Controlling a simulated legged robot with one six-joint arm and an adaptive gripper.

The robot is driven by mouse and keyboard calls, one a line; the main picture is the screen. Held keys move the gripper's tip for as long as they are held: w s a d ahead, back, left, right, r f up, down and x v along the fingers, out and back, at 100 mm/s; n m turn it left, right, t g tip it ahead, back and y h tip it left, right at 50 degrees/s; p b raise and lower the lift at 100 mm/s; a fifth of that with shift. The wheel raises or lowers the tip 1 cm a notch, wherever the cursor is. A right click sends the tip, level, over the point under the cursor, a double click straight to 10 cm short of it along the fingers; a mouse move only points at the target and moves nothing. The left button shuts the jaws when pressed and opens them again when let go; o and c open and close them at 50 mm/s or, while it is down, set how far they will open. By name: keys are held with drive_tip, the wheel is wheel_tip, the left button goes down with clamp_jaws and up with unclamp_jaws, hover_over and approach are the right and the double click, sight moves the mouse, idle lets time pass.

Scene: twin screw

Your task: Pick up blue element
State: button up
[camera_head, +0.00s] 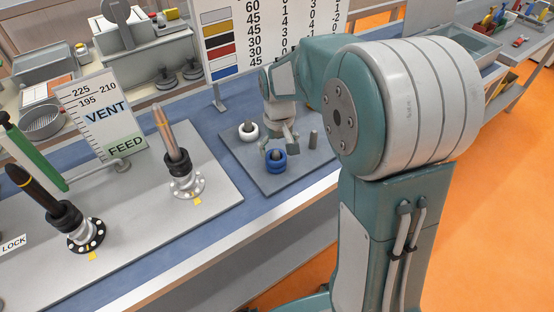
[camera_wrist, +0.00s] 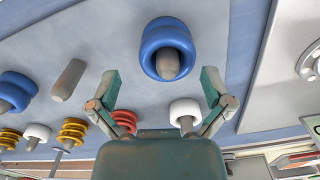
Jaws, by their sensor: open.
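A blue ring-shaped element (camera_head: 272,163) sits around a grey peg at the near corner of the grey plate in the head view. In the wrist view this blue element (camera_wrist: 148,60) is at the upper middle, with the peg's end in its hole. My gripper (camera_head: 280,143) is open just above it, pointing down. In the wrist view the two fingers of my gripper (camera_wrist: 160,86) are spread wide, with nothing held between them. The blue element lies beyond the fingertips, roughly centred between them. A second blue element (camera_wrist: 18,84) shows at the wrist view's left edge.
A white ring (camera_head: 248,136) sits on another peg, and a bare peg (camera_head: 313,139) stands to the right. The wrist view also shows red (camera_wrist: 126,118) and yellow (camera_wrist: 73,129) coiled pieces. A fixture (camera_head: 186,184) with a tall rod stands left of the plate.

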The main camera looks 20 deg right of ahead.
sight(276, 160)
drive_tip(key=f, duration=0.4)
drive_tip(key=shift+s+a, duration=0.1)
drive_tip(key=shift+a, duration=0.2)
drive_tip(key=shift+a+f, duration=0.2)
drive_tip(key=shift+a, duration=0.05)
drive_tip(key=shift+d, duration=0.2)
drive_tip(key=c, duration=1.2)
drive_tip(key=shift+r, duration=0.1)
